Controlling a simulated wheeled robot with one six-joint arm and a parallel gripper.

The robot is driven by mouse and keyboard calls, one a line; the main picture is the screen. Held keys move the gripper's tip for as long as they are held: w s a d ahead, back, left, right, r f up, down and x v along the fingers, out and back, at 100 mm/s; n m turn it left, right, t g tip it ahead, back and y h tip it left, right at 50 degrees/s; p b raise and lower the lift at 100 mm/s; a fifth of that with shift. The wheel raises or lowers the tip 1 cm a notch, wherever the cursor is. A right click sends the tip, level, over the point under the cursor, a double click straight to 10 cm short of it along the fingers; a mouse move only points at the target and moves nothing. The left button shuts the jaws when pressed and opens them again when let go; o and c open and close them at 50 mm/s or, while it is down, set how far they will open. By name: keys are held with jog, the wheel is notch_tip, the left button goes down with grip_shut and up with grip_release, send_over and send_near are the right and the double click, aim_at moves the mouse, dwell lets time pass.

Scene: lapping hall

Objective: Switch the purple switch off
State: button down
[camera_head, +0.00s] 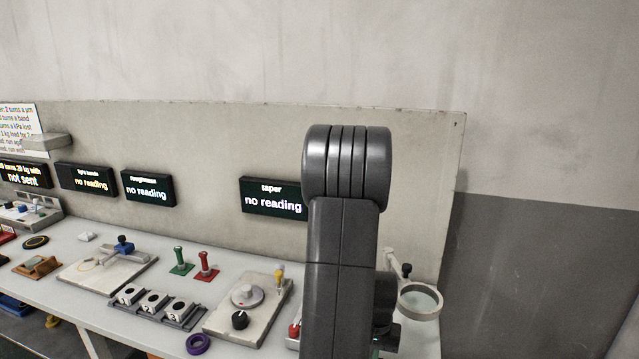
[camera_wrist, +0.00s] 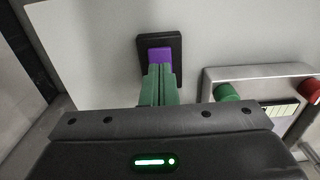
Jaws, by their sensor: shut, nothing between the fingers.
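The purple switch (camera_wrist: 160,54) shows in the wrist view as a purple rocker in a black rectangular housing (camera_wrist: 175,43) on a pale surface. My gripper (camera_wrist: 160,70) is shut with nothing between its green fingers. Its fingertips are at the lower edge of the purple part and overlap it in the picture; I cannot tell whether they touch it. The fingers hide the lower part of the switch, so its on or off position is unclear. In the head view I cannot make out the switch, and my arm covers that part of the bench.
A grey-framed box with a green button (camera_wrist: 226,92) and a red button (camera_wrist: 312,86) stands right of the fingers. In the head view the bench holds a dial plate (camera_head: 222,322), red and green levers, a purple ring (camera_head: 198,344) and a round magnifier (camera_head: 420,300).

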notch_tip(320, 180, up, 5)
jog(key=p, duration=0.2)
jog(key=shift+f+p, duration=0.1)
jog(key=shift+p, duration=0.3)
jog(key=shift+f, duration=0.15)
notch_tip(320, 180, down, 7)
jog(key=b, duration=0.5)
jog(key=shift+r, duration=0.2)
